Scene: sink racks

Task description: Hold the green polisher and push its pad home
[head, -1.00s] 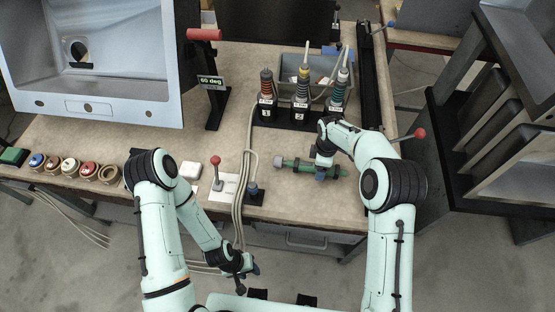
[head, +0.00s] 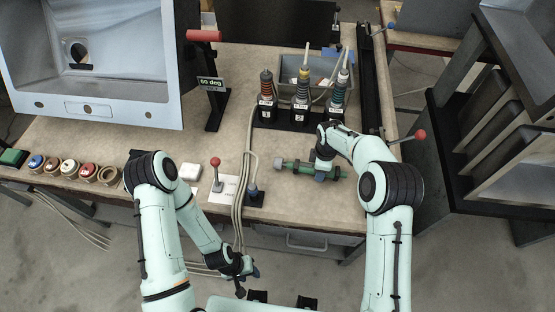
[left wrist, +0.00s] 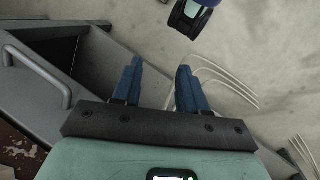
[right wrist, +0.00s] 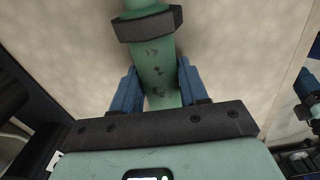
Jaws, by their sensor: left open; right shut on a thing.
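The green polisher (head: 296,167) lies lengthwise over the front right of the bench, with dark bands on its body. A grey piece, perhaps its pad, shows at its left end (head: 280,163); I cannot tell how far it is seated. My right gripper (head: 321,174) is shut on the polisher's middle from above. In the right wrist view, the green, scuffed body (right wrist: 158,72) passes between the blue fingers (right wrist: 158,92), with a dark collar beyond. My left gripper (head: 250,272) is open and empty, low in front of the bench; its blue fingers (left wrist: 155,88) stand apart.
A red-knobbed lever (head: 215,170) and cables (head: 243,190) lie left of the polisher. Numbered tool holders (head: 300,115) and a grey bin (head: 316,70) stand behind it. Coloured round buttons (head: 70,168) line the left front edge. A dark rack (head: 470,150) stands at right.

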